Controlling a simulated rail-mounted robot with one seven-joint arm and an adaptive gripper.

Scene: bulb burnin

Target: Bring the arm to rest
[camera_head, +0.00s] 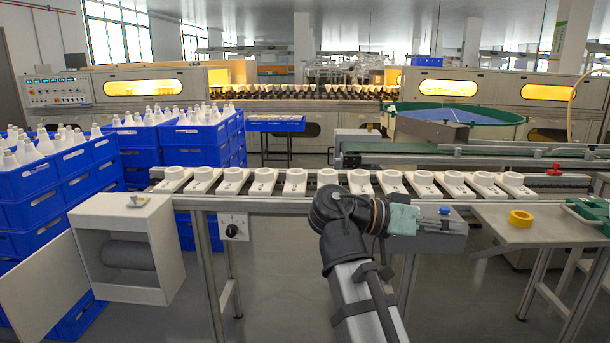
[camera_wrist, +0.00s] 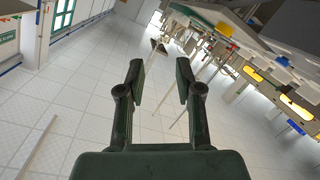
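My gripper (camera_head: 452,223) points to the right at the end of my bent arm, in front of the conveyor line in the head view. In the wrist view, the two fingers of my gripper (camera_wrist: 161,82) stand apart with only tiled floor and distant furniture seen between them. It is open and holds nothing. A blue part shows by the fingers in the head view; I cannot tell whether it belongs to the gripper.
White sockets (camera_head: 295,182) line the conveyor rail (camera_head: 290,204) behind my arm. A yellow ring (camera_head: 521,218) lies on the metal side table (camera_head: 550,232) at right. An open white cabinet (camera_head: 162,245) and blue crates (camera_head: 25,212) with white bulbs stand at left.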

